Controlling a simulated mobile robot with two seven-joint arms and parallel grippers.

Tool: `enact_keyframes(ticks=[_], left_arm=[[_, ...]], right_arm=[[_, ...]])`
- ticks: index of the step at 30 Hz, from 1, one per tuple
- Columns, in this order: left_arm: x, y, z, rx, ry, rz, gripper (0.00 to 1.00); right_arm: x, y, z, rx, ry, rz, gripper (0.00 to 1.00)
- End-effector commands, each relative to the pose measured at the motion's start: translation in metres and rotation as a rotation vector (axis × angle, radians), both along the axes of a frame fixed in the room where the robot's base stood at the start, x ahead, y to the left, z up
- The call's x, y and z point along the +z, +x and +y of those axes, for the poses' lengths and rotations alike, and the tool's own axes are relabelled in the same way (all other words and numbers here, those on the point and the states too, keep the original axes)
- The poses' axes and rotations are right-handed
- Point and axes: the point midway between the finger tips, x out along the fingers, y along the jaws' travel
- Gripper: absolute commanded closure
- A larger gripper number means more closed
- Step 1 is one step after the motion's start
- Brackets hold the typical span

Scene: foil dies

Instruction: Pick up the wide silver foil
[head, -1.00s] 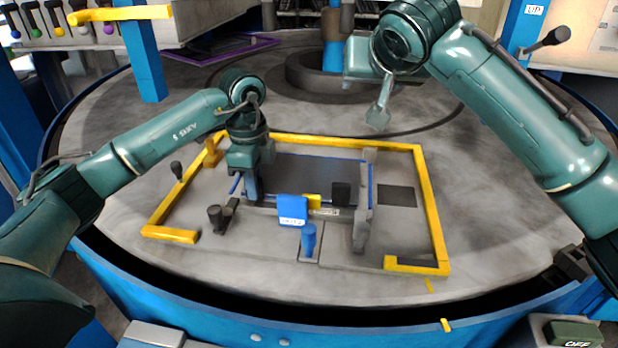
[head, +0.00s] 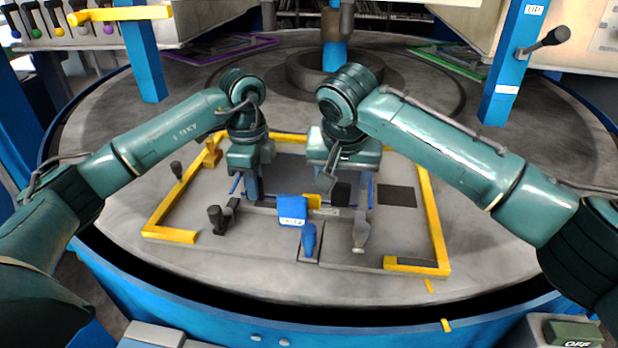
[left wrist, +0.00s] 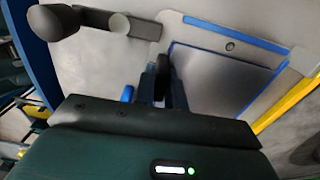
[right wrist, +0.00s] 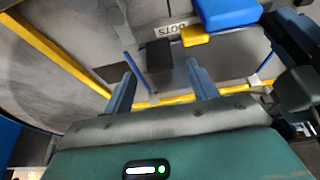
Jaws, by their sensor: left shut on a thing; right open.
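The wide silver foil (head: 290,168) looks like a flat grey sheet with blue side edges, lying inside the yellow frame; it also shows in the left wrist view (left wrist: 215,82). My left gripper (head: 254,188) is at its left end, shut on a dark grip (left wrist: 161,78) there. My right gripper (head: 347,188) is at its right end, open. A black grip block (head: 342,192) lies between its fingers, as the right wrist view shows (right wrist: 159,55). My right gripper hides part of the sheet in the head view. I cannot tell whether the sheet is lifted.
A yellow frame (head: 433,215) surrounds the work area on the round grey table (head: 500,180). In front of the sheet are a blue block (head: 292,210), a yellow block (head: 314,201), a blue knob (head: 309,238) and a grey lever (head: 360,235). A dark knob (head: 215,216) stands front left.

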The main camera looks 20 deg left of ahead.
Motion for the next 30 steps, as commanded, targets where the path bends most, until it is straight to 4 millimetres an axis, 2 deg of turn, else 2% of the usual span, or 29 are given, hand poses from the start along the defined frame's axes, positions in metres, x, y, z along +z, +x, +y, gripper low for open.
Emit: enact_keyframes(ticks=[3, 7, 16, 30], left_arm=[[0.0, 0.0, 0.0, 0.0, 0.0, -0.001, 1.0], [0.0, 0.0, 0.0, 0.0, 0.0, -0.001, 1.0], [0.0, 0.0, 0.0, -0.002, -0.001, 0.0, 1.0], [0.001, 0.0, 0.0, -0.002, -0.002, -0.001, 1.0]], right_arm=[[-0.019, 0.005, 0.002, -0.001, -0.002, 0.002, 0.42], [-0.033, 0.011, 0.003, 0.0, -0.002, -0.001, 0.42], [-0.04, 0.014, 0.003, -0.002, -0.002, 0.001, 0.42], [-0.043, 0.015, -0.001, -0.008, -0.011, 0.004, 0.81]])
